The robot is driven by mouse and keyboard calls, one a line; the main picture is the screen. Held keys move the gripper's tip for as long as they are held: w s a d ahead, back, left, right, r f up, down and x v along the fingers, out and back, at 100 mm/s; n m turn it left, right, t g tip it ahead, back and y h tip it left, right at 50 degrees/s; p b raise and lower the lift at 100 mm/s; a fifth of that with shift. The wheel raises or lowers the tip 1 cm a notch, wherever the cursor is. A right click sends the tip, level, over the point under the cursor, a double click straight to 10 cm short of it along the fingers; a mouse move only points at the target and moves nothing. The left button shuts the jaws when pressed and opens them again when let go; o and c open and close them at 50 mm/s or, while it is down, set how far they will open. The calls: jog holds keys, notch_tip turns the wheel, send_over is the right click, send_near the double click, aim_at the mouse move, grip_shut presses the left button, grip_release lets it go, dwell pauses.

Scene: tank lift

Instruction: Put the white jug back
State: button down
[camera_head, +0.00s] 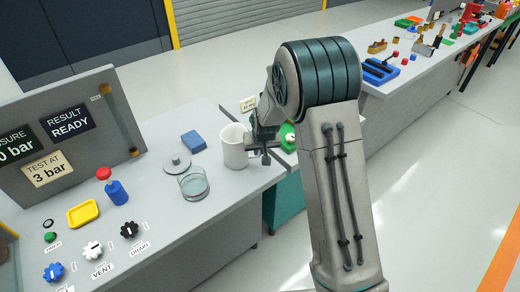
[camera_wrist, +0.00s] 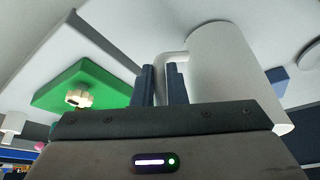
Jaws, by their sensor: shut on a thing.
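The white jug (camera_head: 235,147) is upright near the right end of the grey bench, in the head view. My gripper (camera_head: 258,146) is at its right side, shut on its handle. In the wrist view the jug (camera_wrist: 232,65) is a large white cylinder, and the dark fingers of my gripper (camera_wrist: 164,82) close around its handle (camera_wrist: 168,60). I cannot tell whether the jug's base touches the bench top.
A glass vessel (camera_head: 194,184), a grey lid (camera_head: 177,163) and a blue block (camera_head: 193,141) are on the bench left of the jug. A green plate with a knob (camera_wrist: 80,88) shows in the wrist view. Valve knobs and a panel (camera_head: 75,130) stand further left.

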jog(key=shift+f, duration=0.2)
jog(key=c, duration=1.5)
grip_release()
jog(key=shift+r, duration=0.1)
jog(key=shift+o, duration=0.2)
jog(key=shift+r, duration=0.1)
jog(key=shift+r, duration=0.2)
jog(key=a+v, duration=0.1)
jog(key=v, duration=0.9)
jog(key=s+d+r, duration=0.2)
jog(key=s+d, duration=0.1)
jog(key=s, duration=0.6)
jog(key=s+d+r+m+g, duration=0.1)
jog(key=s+d+r, duration=0.2)
jog(key=s, duration=0.6)
jog(key=s+d+r+b, duration=0.1)
jog(key=s+d+r, duration=0.2)
jog(key=s, duration=0.7)
jog(key=shift+d+r+g+h, duration=0.15)
jog(key=shift+d+g+h, duration=0.2)
jog(key=shift+d, duration=0.4)
